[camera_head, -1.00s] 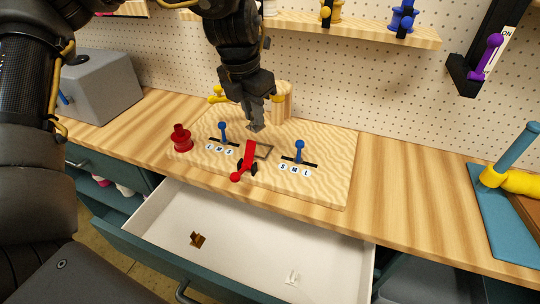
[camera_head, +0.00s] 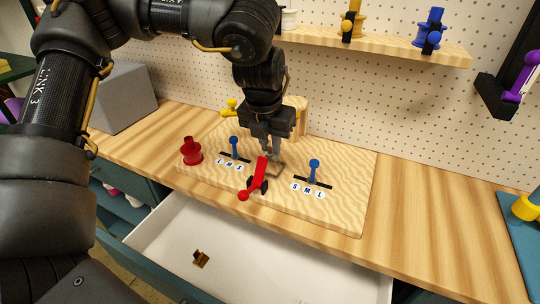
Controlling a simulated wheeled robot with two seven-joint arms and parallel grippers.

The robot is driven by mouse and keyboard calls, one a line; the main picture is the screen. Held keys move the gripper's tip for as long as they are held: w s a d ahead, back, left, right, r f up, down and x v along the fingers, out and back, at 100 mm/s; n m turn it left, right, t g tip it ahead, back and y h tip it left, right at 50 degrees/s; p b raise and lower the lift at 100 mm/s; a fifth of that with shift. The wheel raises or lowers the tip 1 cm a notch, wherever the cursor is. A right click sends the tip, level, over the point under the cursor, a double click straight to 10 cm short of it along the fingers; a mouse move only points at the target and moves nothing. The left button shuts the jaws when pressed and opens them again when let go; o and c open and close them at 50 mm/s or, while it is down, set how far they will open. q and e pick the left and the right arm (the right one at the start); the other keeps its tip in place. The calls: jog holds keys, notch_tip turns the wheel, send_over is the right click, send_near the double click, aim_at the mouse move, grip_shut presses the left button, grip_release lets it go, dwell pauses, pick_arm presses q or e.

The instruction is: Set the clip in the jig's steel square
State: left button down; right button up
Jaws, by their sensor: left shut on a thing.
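My left gripper (camera_head: 270,153) points straight down over the wooden jig board (camera_head: 340,215). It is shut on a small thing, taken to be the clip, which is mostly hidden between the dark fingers. The steel square (camera_head: 276,172) is a thin grey frame on the board, directly beneath and around the fingertips, partly hidden by the red lever (camera_head: 260,175). I cannot tell whether the clip touches the square. My right gripper is not in view.
Blue levers (camera_head: 234,147) and (camera_head: 314,170) stand in slots left and right of the square. A red knob (camera_head: 192,151) is at the board's left. The open white drawer (camera_head: 260,262) holds a small brown piece (camera_head: 201,259).

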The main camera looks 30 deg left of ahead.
aim_at(269, 154)
pick_arm(q)
jog(key=x, duration=0.3)
jog(key=shift+s+f, duration=0.3)
jog(key=shift+s, duration=0.1)
jog(key=shift+f, duration=0.1)
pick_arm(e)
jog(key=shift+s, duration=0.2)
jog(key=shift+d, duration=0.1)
pick_arm(q)
jog(key=shift+f, duration=0.1)
jog(key=c, duration=1.4)
grip_release()
jog(key=shift+o, duration=0.2)
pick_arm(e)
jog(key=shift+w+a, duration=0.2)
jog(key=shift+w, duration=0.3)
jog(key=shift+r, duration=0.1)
